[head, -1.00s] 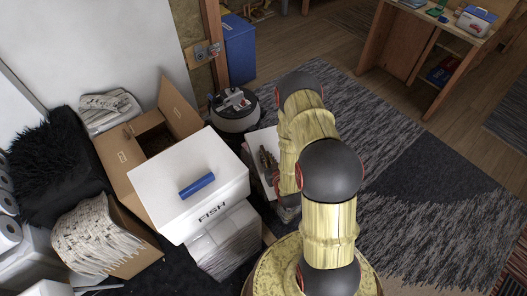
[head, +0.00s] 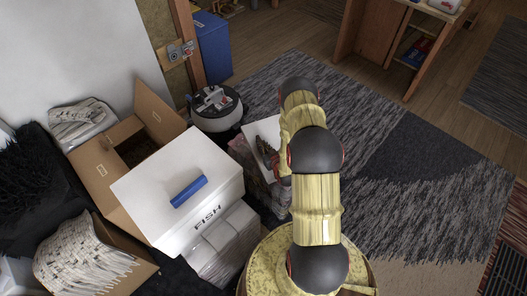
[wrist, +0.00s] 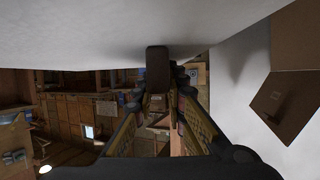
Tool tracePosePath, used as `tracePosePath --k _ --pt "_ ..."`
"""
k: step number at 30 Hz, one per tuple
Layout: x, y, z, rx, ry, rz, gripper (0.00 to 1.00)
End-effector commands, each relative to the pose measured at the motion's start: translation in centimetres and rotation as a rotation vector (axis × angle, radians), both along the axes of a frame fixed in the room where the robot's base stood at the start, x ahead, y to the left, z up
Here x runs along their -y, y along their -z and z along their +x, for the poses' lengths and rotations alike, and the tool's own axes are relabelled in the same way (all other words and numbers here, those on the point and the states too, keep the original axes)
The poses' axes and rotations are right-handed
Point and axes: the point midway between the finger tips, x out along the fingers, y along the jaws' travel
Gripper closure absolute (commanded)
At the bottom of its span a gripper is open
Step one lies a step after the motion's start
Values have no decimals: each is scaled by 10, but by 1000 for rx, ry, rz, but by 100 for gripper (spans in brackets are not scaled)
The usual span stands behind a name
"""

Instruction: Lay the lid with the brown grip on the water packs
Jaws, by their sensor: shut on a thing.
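My gripper (wrist: 160,100) is shut on the brown grip (wrist: 158,68) of a white lid (wrist: 90,35), whose face fills the top of the wrist view. In the head view a white panel (head: 262,128), apparently this lid, shows left of my arm, with the dark gripper (head: 265,152) against it. Clear-wrapped packs (head: 242,150) show beside and below the panel, partly hidden by it and my arm. I cannot tell whether the lid touches them. More plastic-wrapped white packs (head: 222,250) stand in front of the FISH box.
A white box marked FISH (head: 160,215) has a blue bar (head: 188,191) on top. An open cardboard box (head: 100,170) stands behind it, and a round white-and-black device (head: 216,108) beyond. A blue bin (head: 212,48) stands at the wall. The rug (head: 400,200) to the right is clear.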

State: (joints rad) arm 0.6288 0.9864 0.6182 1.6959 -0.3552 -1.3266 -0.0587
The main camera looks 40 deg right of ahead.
Motion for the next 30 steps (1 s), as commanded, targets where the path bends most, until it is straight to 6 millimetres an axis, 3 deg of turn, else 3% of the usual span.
tracePosePath --k 10,16,29,30 --pt "15 23 11 1 0 -1 100" --pt "15 53 11 0 -1 0 100" --pt "15 56 11 1 0 -1 100" --pt "15 56 11 0 0 -1 85"
